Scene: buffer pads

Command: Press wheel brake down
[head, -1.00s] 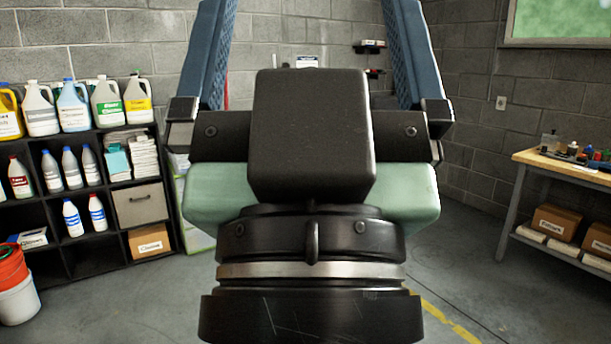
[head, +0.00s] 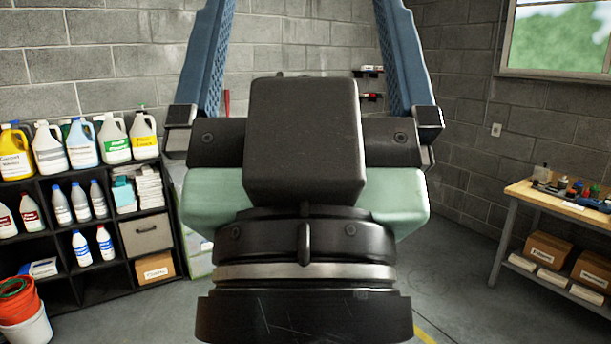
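My gripper (head: 298,20) fills the middle of the head view, seen from behind. Its two blue fingers stand wide apart and run up to the top edge of the picture, where their ends are cut off. No wheel brake or wheel can be made out. My gripper's body hides the floor and whatever stands straight ahead.
A black shelf (head: 95,256) with jugs and bottles stands at left, with an orange bucket (head: 18,301) and a white bucket (head: 30,330) in front. A wooden-topped workbench (head: 548,201) stands at right. Grey floor (head: 450,262) shows clear between.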

